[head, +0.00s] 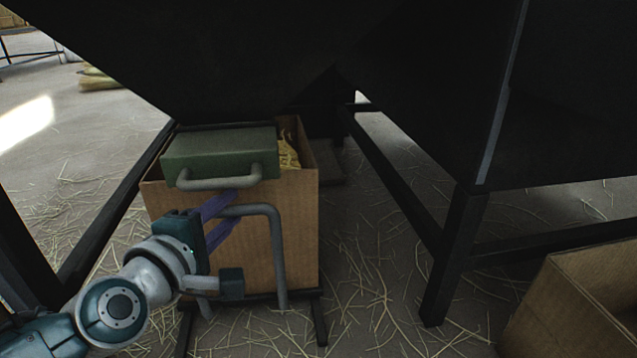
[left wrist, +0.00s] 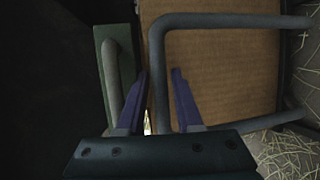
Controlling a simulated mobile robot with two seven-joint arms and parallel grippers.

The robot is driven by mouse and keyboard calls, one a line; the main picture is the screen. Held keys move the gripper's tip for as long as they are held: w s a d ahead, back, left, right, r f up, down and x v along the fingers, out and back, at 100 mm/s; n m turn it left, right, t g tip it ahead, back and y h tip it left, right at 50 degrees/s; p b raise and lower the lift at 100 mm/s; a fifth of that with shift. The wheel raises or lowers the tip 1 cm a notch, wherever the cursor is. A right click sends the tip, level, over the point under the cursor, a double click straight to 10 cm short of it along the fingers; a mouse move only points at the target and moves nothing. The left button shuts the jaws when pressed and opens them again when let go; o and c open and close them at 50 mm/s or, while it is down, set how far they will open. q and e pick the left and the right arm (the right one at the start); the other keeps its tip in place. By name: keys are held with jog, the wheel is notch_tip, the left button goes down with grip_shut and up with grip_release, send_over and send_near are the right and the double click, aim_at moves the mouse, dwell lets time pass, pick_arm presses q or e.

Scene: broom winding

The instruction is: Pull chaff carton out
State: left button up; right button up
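The chaff carton (head: 295,235) is a brown cardboard box standing under the dark machine, with yellow chaff (head: 288,150) showing at its top. It also fills the middle of the left wrist view (left wrist: 225,70). A grey bent-pipe handle (head: 277,255) stands in front of its face. My left gripper (head: 228,215) is at the carton's front, its purple fingers apart. In the left wrist view the fingers (left wrist: 161,88) lie on either side of the pipe handle's top bar (left wrist: 158,60), with gaps visible. I cannot tell how deep the bar sits between them. My right gripper is not in view.
A green box (head: 220,150) with a grey handle (head: 215,181) sits at the carton's upper front, just above my left gripper. A dark machine leg (head: 455,255) stands to the right. Another open carton (head: 570,310) is at the lower right. Straw litters the floor.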

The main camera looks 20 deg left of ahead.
pick_arm(q)
jog(key=shift+w, duration=0.15)
jog(key=shift+c, duration=0.2)
grip_shut()
dwell(1.2)
